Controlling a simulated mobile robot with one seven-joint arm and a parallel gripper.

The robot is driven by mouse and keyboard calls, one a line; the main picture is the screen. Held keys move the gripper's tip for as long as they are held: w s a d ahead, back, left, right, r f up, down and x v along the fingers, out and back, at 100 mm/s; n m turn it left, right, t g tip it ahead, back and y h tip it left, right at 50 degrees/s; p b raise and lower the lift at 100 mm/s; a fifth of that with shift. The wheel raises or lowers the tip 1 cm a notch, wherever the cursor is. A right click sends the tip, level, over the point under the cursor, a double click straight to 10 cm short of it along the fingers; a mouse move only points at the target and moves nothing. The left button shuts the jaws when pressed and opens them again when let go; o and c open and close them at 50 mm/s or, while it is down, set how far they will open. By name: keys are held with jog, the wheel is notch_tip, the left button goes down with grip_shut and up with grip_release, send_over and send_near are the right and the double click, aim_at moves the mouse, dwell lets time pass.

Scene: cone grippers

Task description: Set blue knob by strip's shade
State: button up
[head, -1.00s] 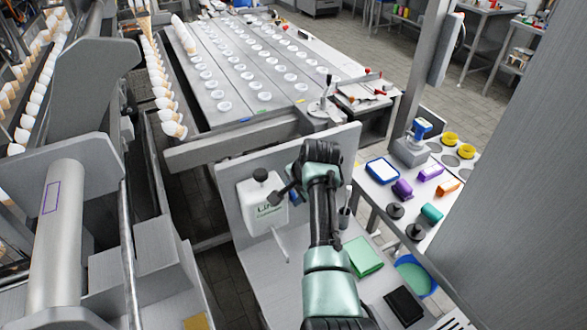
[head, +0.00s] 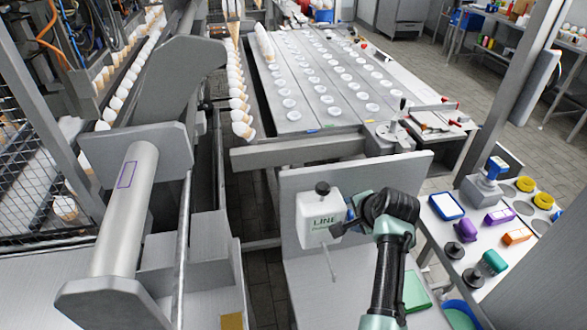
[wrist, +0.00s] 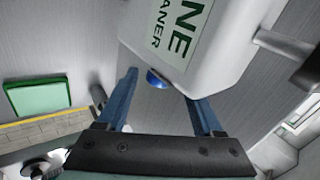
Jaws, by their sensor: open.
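The blue knob (wrist: 157,78) shows in the wrist view as a small blue dome at the edge of a white cleaner jug (wrist: 215,35). Part of it seems hidden by the jug, and I cannot tell what it is fixed to. My gripper (wrist: 160,87) is open, with its two blue fingers on either side of the knob and apart from it. In the head view the jug (head: 321,218) stands by a grey panel, left of my dark wrist. The knob and fingertips are not clear there. I cannot tell which strip is meant.
The upright grey panel (head: 410,168) stands behind the jug. A green pad (head: 415,292) lies on the surface right of my arm; it also shows in the wrist view (wrist: 38,96). A side table (head: 440,232) at right holds several small coloured items and black stands.

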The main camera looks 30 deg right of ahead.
jog(key=shift+s+f+t+b, duration=0.2)
jog(key=shift+f+t+b, duration=0.35)
jog(key=shift+t+b, duration=0.45)
jog(key=t+h+b, duration=0.1)
jog(key=t+b, duration=0.1)
jog(key=b, duration=0.3)
jog(key=shift+f, duration=0.15)
jog(key=t+b, duration=0.1)
jog(key=b, duration=0.3)
jog(key=t+b, duration=0.2)
jog(key=b, duration=0.2)
jog(key=t+h+b, duration=0.1)
jog(key=b, duration=0.4)
jog(key=shift+s+f+t, duration=0.15)
jog(key=shift+f+t, duration=0.1)
jog(key=shift+t, duration=0.05)
jog(key=b, duration=0.3)
jog(key=shift+t+b, duration=0.3)
jog(key=shift+t, duration=0.1)
